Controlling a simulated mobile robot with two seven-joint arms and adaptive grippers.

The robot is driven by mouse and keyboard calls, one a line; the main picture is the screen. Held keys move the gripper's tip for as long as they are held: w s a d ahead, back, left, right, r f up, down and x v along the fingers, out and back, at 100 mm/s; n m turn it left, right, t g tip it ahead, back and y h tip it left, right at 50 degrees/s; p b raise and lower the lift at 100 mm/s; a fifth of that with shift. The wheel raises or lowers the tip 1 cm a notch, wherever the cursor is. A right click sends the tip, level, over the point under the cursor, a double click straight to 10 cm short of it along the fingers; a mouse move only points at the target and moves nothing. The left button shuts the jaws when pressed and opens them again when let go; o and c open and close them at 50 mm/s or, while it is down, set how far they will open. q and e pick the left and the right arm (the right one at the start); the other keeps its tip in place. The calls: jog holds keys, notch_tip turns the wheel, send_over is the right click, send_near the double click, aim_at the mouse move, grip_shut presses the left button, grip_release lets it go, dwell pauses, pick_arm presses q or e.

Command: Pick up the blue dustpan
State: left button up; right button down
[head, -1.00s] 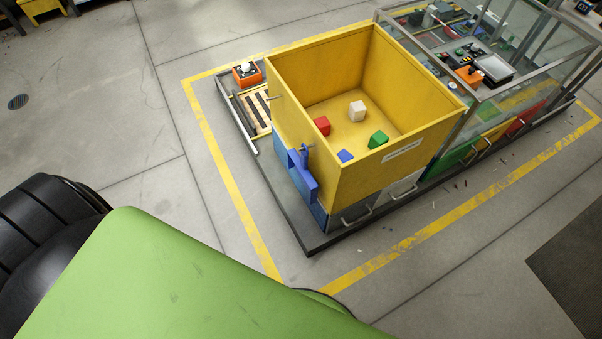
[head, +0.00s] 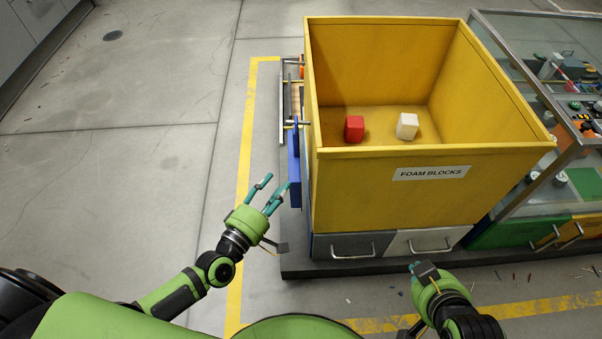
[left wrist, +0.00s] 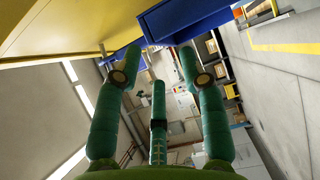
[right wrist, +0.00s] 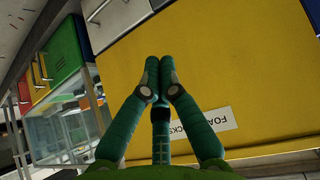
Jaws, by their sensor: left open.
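The blue dustpan (head: 294,168) hangs on the left outer side of the yellow bin, seen nearly edge-on in the head view. It also shows at the top of the left wrist view (left wrist: 190,20). My left gripper (head: 272,190) is open and empty, just left of the dustpan's lower part. In the left wrist view its fingers (left wrist: 160,60) are spread, with the dustpan beyond their tips and nothing between them. My right gripper (head: 416,267) is low in front of the bin. In the right wrist view its fingertips (right wrist: 160,65) are together, with nothing visible between them.
The yellow bin (head: 400,200), labelled foam blocks, holds a red block (head: 354,129) and a white block (head: 407,126). Drawers (head: 350,246) with handles sit below it. A glass-sided case (head: 520,205) stands at right. The floor left of the bin is clear.

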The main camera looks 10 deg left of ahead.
aim_at(296, 158)
pick_arm(q)
jog(key=b+x, duration=0.1)
jog(key=x, duration=0.6)
jog(key=shift+a+r, duration=0.1)
jog(key=shift+a, duration=0.05)
grip_shut()
pick_arm(e)
jog(key=w+a+r+t+y, duration=0.1)
jog(key=w+a+r+t, duration=0.1)
jog(key=w+r+t, duration=0.2)
notch_tip(296, 158, up, 2)
jog(key=shift+w+a+r+n, duration=0.1)
jog(key=shift+w+a+n, duration=0.2)
jog(key=shift+w+a, duration=0.1)
